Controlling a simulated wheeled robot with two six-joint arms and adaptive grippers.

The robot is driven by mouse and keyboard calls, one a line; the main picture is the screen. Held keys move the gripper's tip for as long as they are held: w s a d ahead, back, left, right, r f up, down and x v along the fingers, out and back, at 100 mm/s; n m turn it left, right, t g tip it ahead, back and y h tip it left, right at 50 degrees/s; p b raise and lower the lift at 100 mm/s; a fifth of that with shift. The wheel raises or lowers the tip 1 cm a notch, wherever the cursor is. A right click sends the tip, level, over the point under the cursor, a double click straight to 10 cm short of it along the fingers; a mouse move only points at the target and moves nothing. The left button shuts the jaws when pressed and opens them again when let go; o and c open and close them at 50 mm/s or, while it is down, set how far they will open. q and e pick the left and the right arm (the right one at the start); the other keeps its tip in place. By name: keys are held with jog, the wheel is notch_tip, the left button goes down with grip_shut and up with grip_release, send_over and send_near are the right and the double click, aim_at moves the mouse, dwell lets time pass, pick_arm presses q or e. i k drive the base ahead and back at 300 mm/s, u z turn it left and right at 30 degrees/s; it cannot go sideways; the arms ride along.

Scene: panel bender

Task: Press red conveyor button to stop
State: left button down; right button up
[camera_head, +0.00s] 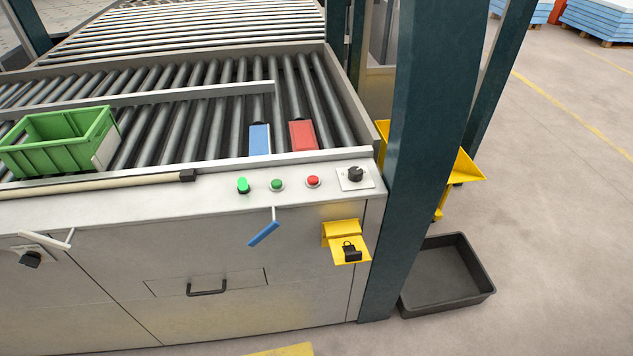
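The red conveyor button (313,181) sits on the pale front ledge of the roller conveyor (215,190), right of the middle of the head view. A green button (277,184) is just left of it, and a second, taller green button (242,185) is further left. A black rotary knob (355,174) on a pale square plate is to the right of the red button. Nothing covers the red button. Neither of my grippers shows in the head view.
A green crate (50,155), a blue block (259,139) and a red block (303,135) are on the rollers. A beige rod (90,186) lies along the ledge. A dark upright post (415,130) stands right of the panel, with a black tray (447,275) on the floor.

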aim_at(313, 179)
jog(key=u, duration=0.5)
jog(key=k, duration=0.65)
jog(key=u, duration=0.8)
jog(key=i, duration=0.9)
jog(key=z, duration=0.4)
